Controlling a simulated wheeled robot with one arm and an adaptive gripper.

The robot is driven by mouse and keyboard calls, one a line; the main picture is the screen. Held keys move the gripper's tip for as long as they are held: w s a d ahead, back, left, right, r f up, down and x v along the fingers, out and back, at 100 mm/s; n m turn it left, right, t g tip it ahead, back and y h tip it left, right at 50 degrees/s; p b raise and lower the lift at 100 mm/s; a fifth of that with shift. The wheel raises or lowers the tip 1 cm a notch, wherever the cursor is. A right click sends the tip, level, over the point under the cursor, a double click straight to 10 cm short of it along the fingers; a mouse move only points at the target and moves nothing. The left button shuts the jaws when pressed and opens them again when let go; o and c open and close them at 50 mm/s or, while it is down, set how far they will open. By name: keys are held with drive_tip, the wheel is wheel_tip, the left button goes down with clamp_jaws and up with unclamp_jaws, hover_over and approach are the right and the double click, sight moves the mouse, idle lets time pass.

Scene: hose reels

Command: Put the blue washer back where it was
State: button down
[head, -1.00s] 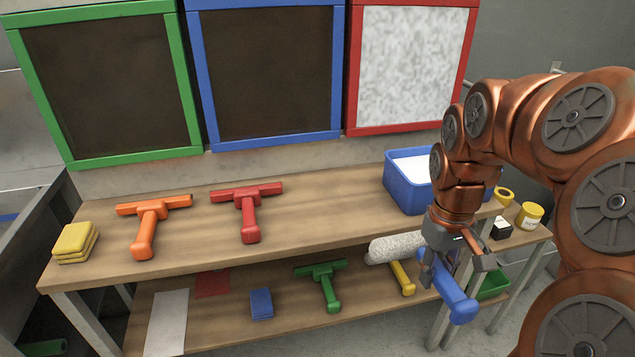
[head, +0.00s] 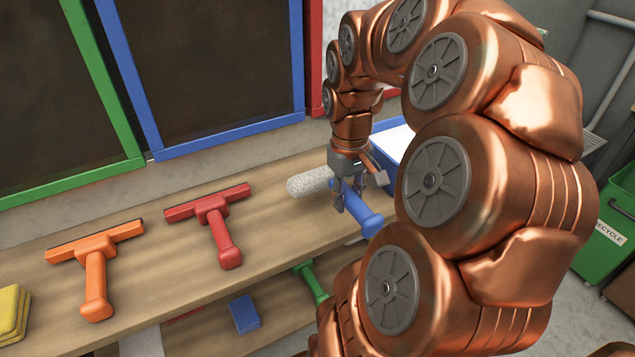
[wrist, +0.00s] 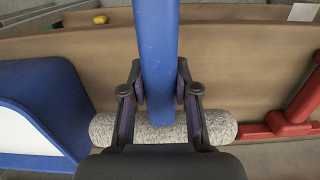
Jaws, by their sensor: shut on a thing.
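The blue washer has a blue handle (head: 368,218) and a grey-white fluffy head (head: 308,182). My gripper (head: 358,196) is shut on the handle, near the right end of the upper shelf. In the wrist view the blue handle (wrist: 158,50) runs between the two fingers (wrist: 160,88), and the fluffy head (wrist: 215,126) lies crosswise, showing on both sides of my gripper. The washer is over the upper shelf board; I cannot tell whether it touches it. My arm hides part of the shelf's right end.
A red squeegee (head: 218,225) and an orange squeegee (head: 97,270) lie left on the upper shelf (head: 165,250). Below are a green-handled tool (head: 312,283) and blue cloths (head: 245,313). Bare board lies between red squeegee and washer.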

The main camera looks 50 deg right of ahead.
sight(320, 173)
drive_tip(key=w, duration=0.3)
drive_tip(key=w+d, duration=0.1)
drive_tip(key=w, duration=0.2)
drive_tip(key=w+d+f+p, duration=0.1)
drive_tip(key=w, duration=0.3)
drive_tip(key=shift+d, duration=0.25)
drive_tip(key=shift+f, duration=1.7)
drive_tip(key=shift+f, duration=0.25)
drive_tip(key=c, duration=0.9)
unclamp_jaws()
drive_tip(key=shift+o, duration=0.2)
drive_tip(key=shift+r, duration=0.1)
wheel_tip(320, 173, up, 12)
drive_tip(key=shift+w+r, duration=0.15)
drive_tip(key=shift+w, duration=0.1)
